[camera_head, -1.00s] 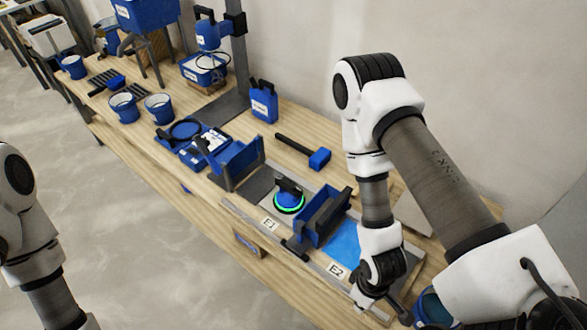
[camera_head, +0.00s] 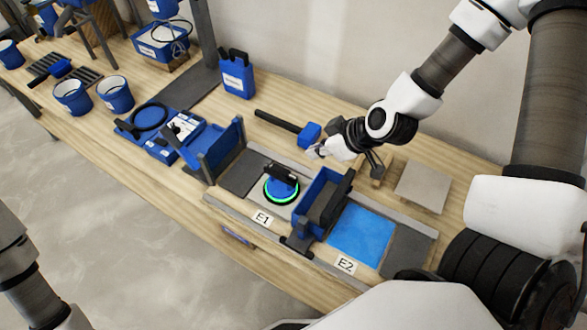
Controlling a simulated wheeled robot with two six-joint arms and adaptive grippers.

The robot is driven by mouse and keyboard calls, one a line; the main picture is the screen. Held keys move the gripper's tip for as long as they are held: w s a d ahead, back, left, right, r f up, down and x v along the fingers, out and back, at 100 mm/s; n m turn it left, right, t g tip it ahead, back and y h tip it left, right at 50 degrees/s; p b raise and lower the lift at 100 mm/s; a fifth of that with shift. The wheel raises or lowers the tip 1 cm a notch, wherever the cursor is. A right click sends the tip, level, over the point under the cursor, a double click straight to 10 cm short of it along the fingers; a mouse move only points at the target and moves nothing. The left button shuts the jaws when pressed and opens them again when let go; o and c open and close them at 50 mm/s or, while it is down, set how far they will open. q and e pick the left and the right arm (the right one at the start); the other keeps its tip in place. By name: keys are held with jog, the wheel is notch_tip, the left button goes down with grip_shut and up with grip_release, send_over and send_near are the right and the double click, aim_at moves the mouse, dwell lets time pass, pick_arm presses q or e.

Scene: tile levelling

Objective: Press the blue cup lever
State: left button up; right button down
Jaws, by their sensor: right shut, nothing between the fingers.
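The blue suction cup (camera_head: 281,191) with a glowing green ring sits on the grey tile by the E1 label (camera_head: 263,217). Its black lever (camera_head: 284,172) lies across the top. My right gripper (camera_head: 317,153) is shut and empty, behind and to the right of the cup, close to the blue head of the mallet (camera_head: 309,134). It is apart from the lever; whether it touches the mallet I cannot tell. Only a link of my left arm shows at the lower left; its gripper is out of view.
A blue bracket (camera_head: 214,150) stands left of the cup and a blue trough-like tool (camera_head: 320,200) right of it. A blue patch (camera_head: 361,236) lies by the E2 label (camera_head: 345,265). A loose grey tile (camera_head: 422,187) is at the right. Buckets (camera_head: 72,97) stand farther left.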

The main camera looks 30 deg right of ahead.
jog(key=b, duration=0.2)
send_over(290, 175)
jog(key=s, duration=0.1)
jog(key=f, duration=0.7)
jog(key=shift+d, duration=0.4)
notch_tip(290, 175, down, 4)
jog(key=shift+a+r, duration=0.1)
jog(key=shift+f, duration=0.45)
jog(key=shift+s+f, duration=0.15)
jog(key=shift+f, duration=0.4)
jog(key=shift+r, duration=0.15)
